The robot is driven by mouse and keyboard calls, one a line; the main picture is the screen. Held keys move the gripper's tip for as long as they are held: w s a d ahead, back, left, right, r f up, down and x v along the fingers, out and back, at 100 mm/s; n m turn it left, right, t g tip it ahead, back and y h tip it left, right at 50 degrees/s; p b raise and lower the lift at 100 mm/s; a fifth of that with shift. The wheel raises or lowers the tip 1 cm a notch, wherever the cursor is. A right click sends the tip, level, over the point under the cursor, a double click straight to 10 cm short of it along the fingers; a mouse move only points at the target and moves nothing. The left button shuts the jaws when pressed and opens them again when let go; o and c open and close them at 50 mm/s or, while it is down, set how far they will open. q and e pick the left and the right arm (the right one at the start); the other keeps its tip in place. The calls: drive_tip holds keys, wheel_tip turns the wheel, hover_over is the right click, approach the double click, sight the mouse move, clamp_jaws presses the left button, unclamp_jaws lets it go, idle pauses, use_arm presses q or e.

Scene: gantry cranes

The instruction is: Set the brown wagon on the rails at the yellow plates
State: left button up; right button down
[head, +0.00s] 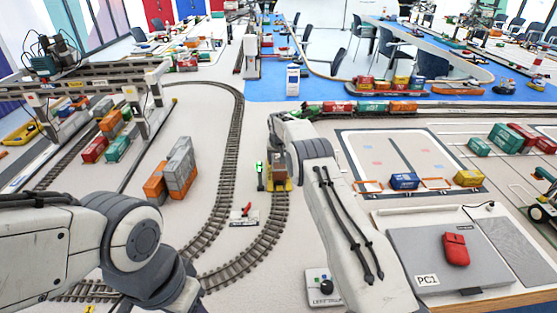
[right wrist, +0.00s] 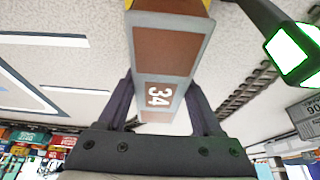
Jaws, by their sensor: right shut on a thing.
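The brown wagon (right wrist: 165,50) has brown panels in a grey frame and the number 34. It fills the middle of the right wrist view, between the two dark fingers of my right gripper (right wrist: 161,88), which is shut on it. In the head view, the yellow plates (head: 280,184) show on the rails (head: 262,240), just below the end of my right arm. The arm covers most of the wagon there, so I cannot tell whether its wheels touch the rails. My left arm is at the lower left; its gripper is out of view.
A green-lit signal (head: 259,168) stands close left of the yellow plates; it also shows in the right wrist view (right wrist: 290,48). A small lever board (head: 244,215) lies left of the track. Stacked orange and grey containers (head: 172,172) stand farther left.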

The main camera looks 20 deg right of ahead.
drive_tip(key=shift+f, duration=0.2)
drive_tip(key=shift+c, duration=0.2)
unclamp_jaws()
drive_tip(key=shift+r, duration=0.1)
drive_tip(key=shift+r, duration=0.2)
drive_tip(key=b+v, duration=0.1)
drive_tip(key=v, duration=1)
drive_tip(key=shift+s+a+r, duration=0.1)
drive_tip(key=shift+s+r, duration=0.05)
drive_tip(key=shift+r, duration=0.25)
